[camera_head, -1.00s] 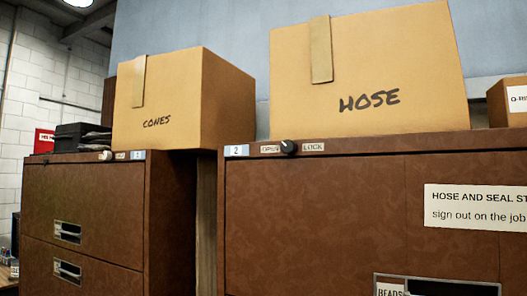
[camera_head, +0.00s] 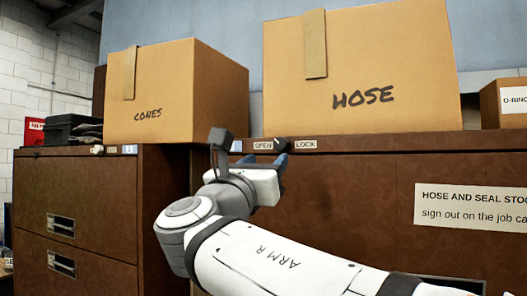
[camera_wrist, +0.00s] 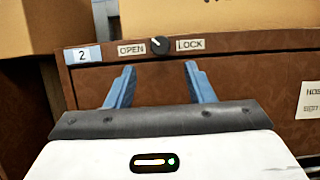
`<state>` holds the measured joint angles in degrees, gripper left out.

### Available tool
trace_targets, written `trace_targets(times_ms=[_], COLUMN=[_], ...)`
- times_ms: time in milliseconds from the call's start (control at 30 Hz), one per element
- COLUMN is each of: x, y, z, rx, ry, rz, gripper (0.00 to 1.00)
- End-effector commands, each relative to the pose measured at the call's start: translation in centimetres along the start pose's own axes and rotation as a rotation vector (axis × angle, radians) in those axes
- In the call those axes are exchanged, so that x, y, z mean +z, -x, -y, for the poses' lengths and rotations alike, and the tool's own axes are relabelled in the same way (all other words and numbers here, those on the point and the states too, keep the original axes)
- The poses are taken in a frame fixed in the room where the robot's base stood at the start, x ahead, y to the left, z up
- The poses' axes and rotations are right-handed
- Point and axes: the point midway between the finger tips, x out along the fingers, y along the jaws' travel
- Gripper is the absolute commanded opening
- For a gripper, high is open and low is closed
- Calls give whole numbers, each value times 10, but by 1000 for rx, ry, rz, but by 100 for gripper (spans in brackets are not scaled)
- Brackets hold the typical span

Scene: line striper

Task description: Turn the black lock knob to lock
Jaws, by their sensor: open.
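The black lock knob (camera_wrist: 159,46) sits on the top rail of the brown cabinet between an OPEN label (camera_wrist: 131,49) and a LOCK label (camera_wrist: 190,45). Its pale mark seems to point up and left, toward the OPEN side. The knob also shows in the head view (camera_head: 281,144), just above my fingers. My gripper (camera_wrist: 159,68) is open and empty. Its two blue fingers are spread to either side of the knob's line, with their tips below it in the wrist view. I see no contact with the knob.
A HOSE box (camera_head: 365,80) stands on this cabinet, above the knob. A CONES box (camera_head: 165,95) stands on the left cabinet (camera_head: 75,205), which has its own pale knob (camera_head: 97,149). A paper sign (camera_head: 470,207) is on the cabinet front at right.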

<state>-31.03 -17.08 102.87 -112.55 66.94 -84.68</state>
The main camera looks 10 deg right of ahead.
Motion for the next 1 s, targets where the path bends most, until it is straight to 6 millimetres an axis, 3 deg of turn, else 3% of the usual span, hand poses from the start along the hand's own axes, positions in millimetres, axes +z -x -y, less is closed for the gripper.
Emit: trace_targets(times_ms=[500, 867, 1000], x=[2, 0, 0], y=[-70, -76, -76], z=[0, 1, 1], rx=[-3, -2, -2], ry=[7, 5, 5], rz=[3, 3, 2], gripper=[48, 48, 39])
